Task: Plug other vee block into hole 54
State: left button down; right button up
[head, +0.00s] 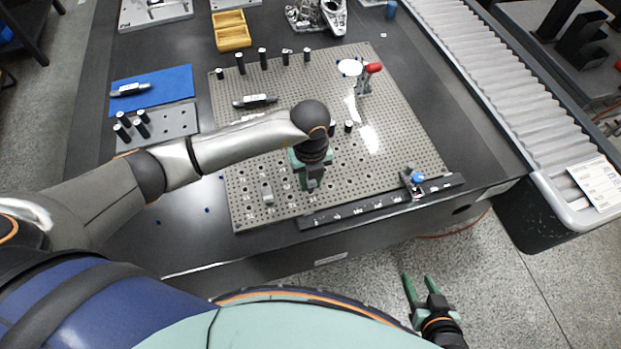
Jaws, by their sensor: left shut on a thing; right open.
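The grey fixture plate (400,130) with its grid of holes lies on the dark table. One light grey vee block (267,193) stands on the plate near its front left, among white hole labels. My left gripper (311,180) points down over the front middle of the plate, to the right of that block. It is shut on a small grey piece, apparently the other vee block (313,184), mostly hidden by the green fingers. I cannot tell whether this piece touches the plate. Hole 54 cannot be made out. My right gripper (420,287) is open and empty, beyond the table's front edge over the floor.
Several black pins (262,58) stand along the plate's back. A red-tipped clamp (370,73) stands at back right. A dark rail with a blue knob (418,177) lies along the front edge. A roller conveyor (480,80) runs at right.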

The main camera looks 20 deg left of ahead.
pick_arm(q)
jog(key=shift+f+b, duration=0.65)
jog(key=shift+f, duration=0.3)
dwell(0.5)
jog(key=c, duration=0.6)
grip_release()
jog(key=shift+r, duration=0.1)
notch_tip(320, 180, up, 12)
jog(key=shift+r, duration=0.25)
